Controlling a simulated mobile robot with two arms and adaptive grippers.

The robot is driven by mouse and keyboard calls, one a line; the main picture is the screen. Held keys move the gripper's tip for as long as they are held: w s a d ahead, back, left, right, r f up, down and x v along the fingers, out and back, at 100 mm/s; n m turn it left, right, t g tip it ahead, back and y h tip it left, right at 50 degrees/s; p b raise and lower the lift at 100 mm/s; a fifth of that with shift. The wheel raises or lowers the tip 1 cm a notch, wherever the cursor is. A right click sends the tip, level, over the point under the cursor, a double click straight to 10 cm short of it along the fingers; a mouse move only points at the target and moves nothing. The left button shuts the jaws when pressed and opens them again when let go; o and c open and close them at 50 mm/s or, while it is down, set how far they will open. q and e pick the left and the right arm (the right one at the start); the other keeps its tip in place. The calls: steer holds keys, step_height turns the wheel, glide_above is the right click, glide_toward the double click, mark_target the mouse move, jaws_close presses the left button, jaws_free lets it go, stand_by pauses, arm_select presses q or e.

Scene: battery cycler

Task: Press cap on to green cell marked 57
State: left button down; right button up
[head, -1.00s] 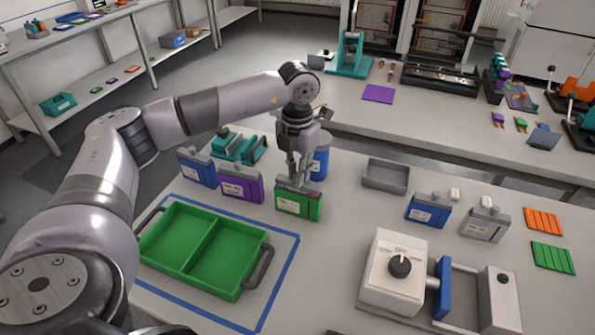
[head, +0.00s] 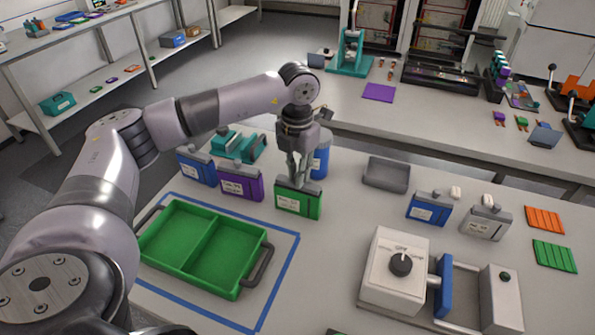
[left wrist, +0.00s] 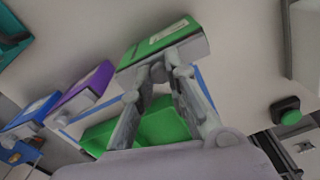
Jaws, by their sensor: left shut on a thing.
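The green cell (head: 297,204) stands upright on the bench, with a white label too small to read. A grey cap (head: 298,184) lies along its top edge. My left gripper (head: 299,180) points down at the cap, its fingers shut on it. In the left wrist view, the fingertips (left wrist: 165,73) meet at the grey cap (left wrist: 180,50) on the end of the green cell (left wrist: 158,38). The cap appears to touch the cell; the fingers partly hide the join. My right gripper is out of view.
A purple cell (head: 240,184) and a blue cell (head: 197,168) stand to the left. A blue cylinder (head: 320,162) stands close behind the gripper. The green tray (head: 185,267) is in front, inside blue tape. A grey tray (head: 386,175) is to the right, with clear bench between.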

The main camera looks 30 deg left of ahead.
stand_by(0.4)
arm_select(q)
steer(key=c, duration=1.5)
jaws_free()
steer(key=shift+o, duration=0.2)
steer(key=o, duration=0.4)
steer(key=shift+r, duration=0.1)
steer(key=shift+r+p, duration=2.3)
steer(key=shift+r, duration=1.15)
steer(key=shift+c, duration=0.3)
